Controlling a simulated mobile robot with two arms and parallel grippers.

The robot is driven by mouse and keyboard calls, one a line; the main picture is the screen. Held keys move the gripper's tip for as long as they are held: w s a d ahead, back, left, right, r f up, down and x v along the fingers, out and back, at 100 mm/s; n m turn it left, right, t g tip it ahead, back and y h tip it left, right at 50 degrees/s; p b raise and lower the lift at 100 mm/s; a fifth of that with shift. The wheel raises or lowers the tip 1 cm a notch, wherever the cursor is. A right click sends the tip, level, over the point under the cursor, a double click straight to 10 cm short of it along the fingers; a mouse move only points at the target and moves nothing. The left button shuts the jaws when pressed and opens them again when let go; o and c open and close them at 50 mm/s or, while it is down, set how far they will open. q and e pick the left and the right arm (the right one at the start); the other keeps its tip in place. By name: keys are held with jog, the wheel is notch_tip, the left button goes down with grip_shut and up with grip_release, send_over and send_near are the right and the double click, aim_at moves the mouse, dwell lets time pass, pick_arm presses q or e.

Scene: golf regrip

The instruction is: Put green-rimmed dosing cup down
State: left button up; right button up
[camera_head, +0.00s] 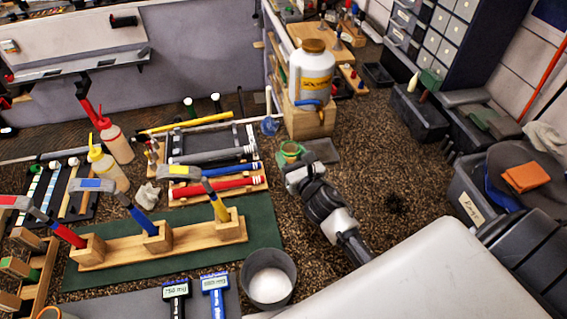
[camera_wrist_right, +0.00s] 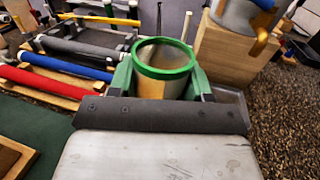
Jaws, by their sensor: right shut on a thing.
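The green-rimmed dosing cup (camera_head: 291,150) is upright in the jaws of my right gripper (camera_head: 295,162), in the middle of the head view. In the right wrist view the cup (camera_wrist_right: 163,62) shows its open green rim and clear wall between the two green fingers of my right gripper (camera_wrist_right: 160,82), which is shut on it. Its base is hidden, so I cannot tell whether it touches the surface. A dark grey flat pad (camera_head: 322,150) lies just behind and right of the cup. My left gripper is not in view.
A white solvent jug (camera_head: 312,75) stands on a wooden block (camera_head: 308,122) just behind the cup. A rack with grey, blue and red shafts (camera_head: 215,182) lies to the left. A grey bucket (camera_head: 268,277) stands in front. The speckled surface (camera_head: 375,145) to the right is clear.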

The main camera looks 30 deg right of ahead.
aim_at(285, 151)
jog(key=w+f, duration=0.1)
jog(key=w+b, duration=0.1)
jog(key=w+f, duration=0.1)
jog(key=shift+w+d+f+b, duration=0.3)
jog(key=shift+w+d+f, duration=0.15)
jog(key=shift+w+f, duration=0.1)
jog(key=shift+w, duration=0.35)
jog(key=shift+f+b, duration=0.2)
jog(key=shift+b, duration=0.25)
notch_tip(285, 151, down, 3)
jog(key=b, duration=0.3)
jog(key=shift+f, duration=0.3)
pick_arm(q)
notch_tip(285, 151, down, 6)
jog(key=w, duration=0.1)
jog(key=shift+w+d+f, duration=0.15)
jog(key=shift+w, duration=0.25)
